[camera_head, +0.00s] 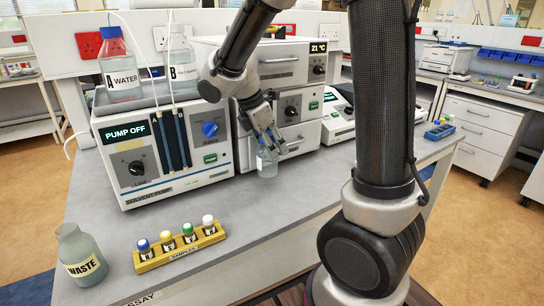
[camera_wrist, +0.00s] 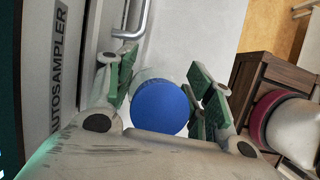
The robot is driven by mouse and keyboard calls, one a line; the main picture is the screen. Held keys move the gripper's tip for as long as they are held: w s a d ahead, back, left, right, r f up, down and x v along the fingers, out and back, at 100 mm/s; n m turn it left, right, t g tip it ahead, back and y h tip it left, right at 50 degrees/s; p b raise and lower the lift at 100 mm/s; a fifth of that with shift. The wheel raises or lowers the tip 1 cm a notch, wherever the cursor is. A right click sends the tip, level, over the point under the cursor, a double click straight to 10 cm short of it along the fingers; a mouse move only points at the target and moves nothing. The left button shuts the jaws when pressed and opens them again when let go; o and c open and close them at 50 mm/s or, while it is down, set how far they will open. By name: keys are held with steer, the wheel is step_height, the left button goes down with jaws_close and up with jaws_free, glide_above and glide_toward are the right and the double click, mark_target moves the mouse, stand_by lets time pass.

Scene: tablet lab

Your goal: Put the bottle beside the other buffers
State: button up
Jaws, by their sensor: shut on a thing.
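A clear bottle (camera_head: 267,164) is between the fingers of my gripper (camera_head: 269,143), at the bench in front of the stacked units. My gripper is shut on it. Its blue cap (camera_wrist: 160,106) shows between the fingers in the wrist view. Whether its base touches the bench I cannot tell. Two buffer bottles stand on top of the solvent pump at the left: bottle A, marked WATER (camera_head: 120,78), with a blue cap, and bottle B (camera_head: 182,72), with a tube running into it.
The solvent pump (camera_head: 165,185) reads PUMP OFF. An autosampler (camera_wrist: 50,75) is close beside my gripper. A yellow sample rack (camera_head: 180,252) with several vials and a WASTE bottle (camera_head: 82,262) stand at the bench front left. The bench (camera_head: 280,215) between is clear.

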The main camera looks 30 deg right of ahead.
steer(key=shift+d+f, duration=0.1)
steer(key=shift+f, duration=1.65)
steer(key=shift+f, duration=0.15)
steer(key=o, duration=1)
steer(key=shift+c, duration=0.2)
